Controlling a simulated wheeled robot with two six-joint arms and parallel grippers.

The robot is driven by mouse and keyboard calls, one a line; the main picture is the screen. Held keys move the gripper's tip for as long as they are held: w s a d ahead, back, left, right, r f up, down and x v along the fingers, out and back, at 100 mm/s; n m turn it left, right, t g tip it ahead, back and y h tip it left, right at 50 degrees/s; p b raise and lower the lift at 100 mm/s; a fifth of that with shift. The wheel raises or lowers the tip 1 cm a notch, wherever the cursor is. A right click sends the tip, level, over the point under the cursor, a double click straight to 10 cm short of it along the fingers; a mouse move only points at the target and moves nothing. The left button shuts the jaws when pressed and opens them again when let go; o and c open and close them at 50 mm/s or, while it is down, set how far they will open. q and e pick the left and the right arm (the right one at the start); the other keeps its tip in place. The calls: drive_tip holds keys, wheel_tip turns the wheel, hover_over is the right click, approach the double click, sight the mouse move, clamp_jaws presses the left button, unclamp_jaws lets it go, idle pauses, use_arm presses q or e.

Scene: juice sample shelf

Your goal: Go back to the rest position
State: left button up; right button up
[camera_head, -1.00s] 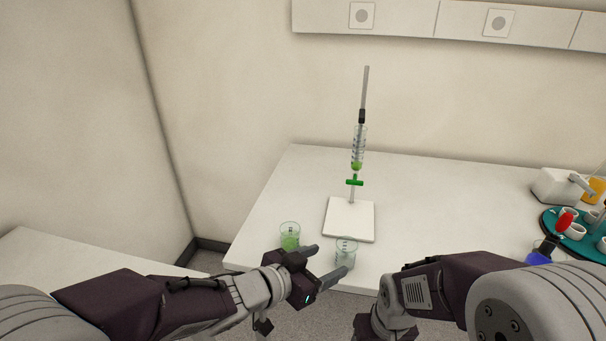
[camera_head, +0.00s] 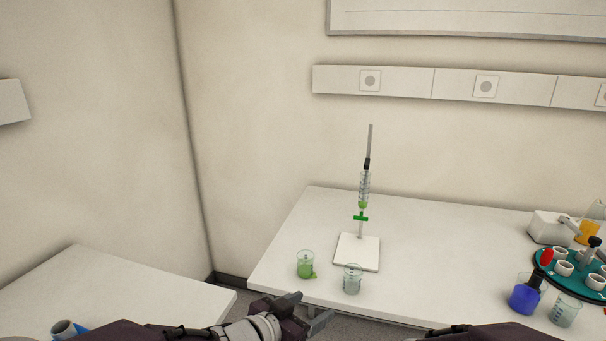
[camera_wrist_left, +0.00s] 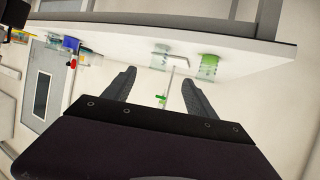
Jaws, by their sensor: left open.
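My left gripper (camera_head: 304,309) is open and empty, low in the head view, below the table's front edge and apart from the beakers. Its two dark fingers also show in the left wrist view (camera_wrist_left: 156,92), spread with nothing between them close by. A beaker with green liquid (camera_head: 305,266) and a clear beaker (camera_head: 352,280) stand upright on the table. Behind them a burette (camera_head: 364,187) with green liquid stands on a white base plate (camera_head: 357,252). Of my right arm only a dark link shows at the bottom edge; its gripper is out of view.
The white table (camera_head: 440,240) has clear room in its middle. At right stand a blue flask (camera_head: 524,296), another beaker (camera_head: 564,311), a teal round rack (camera_head: 552,272) and a white device (camera_head: 549,228). A second white table (camera_head: 130,290) is at left.

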use_arm(q)
drive_tip(key=a+f+n+g+y+p, duration=0.1)
drive_tip(key=a+n+y+p, duration=0.5)
drive_tip(key=a, duration=0.9)
drive_tip(key=s+a+f+n+g+y, duration=0.1)
drive_tip(key=s+a+f+g, duration=0.1)
drive_tip(key=s, duration=0.5)
drive_tip(key=s+a+f+g+y, duration=0.1)
drive_tip(key=s+a+f+g, duration=0.1)
drive_tip(key=s+f+g, duration=0.3)
drive_tip(key=s+g, duration=0.1)
drive_tip(key=s, duration=0.2)
drive_tip(key=shift+s+n, duration=0.3)
drive_tip(key=shift+n, duration=0.1)
use_arm(e)
wheel_tip(320, 180, up, 7)
drive_tip(key=shift+s, duration=0.25)
use_arm(q)
drive_tip(key=shift+f, duration=0.1)
